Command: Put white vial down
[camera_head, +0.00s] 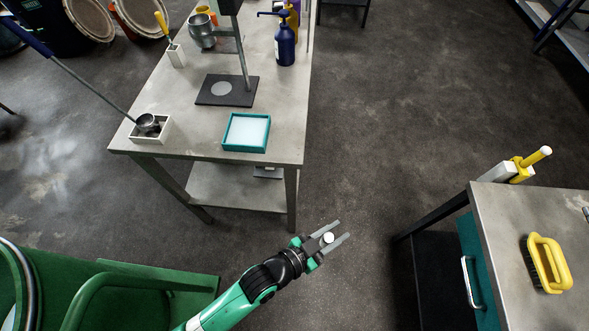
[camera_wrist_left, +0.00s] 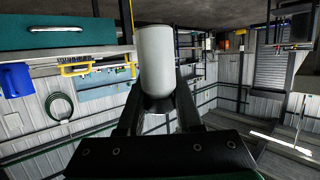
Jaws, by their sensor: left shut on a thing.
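The white vial (camera_head: 328,238) is held between the fingers of my left gripper (camera_head: 331,236). In the head view I see it from above as a small white round top, over open floor in front of the table. In the left wrist view the vial (camera_wrist_left: 156,68) is a plain white cylinder, and its lower end sits between the two dark fingers (camera_wrist_left: 158,115). My left gripper is shut on it, apart from any surface. My right gripper is not in view.
The metal table (camera_head: 190,128) holds a teal-rimmed tray (camera_head: 246,148), a stand on a dark base (camera_head: 227,103), a white box with a ladle (camera_head: 163,130) and a blue pump bottle (camera_head: 285,45). A right-hand bench (camera_head: 505,235) carries a yellow brush (camera_head: 546,262). Floor lies between them.

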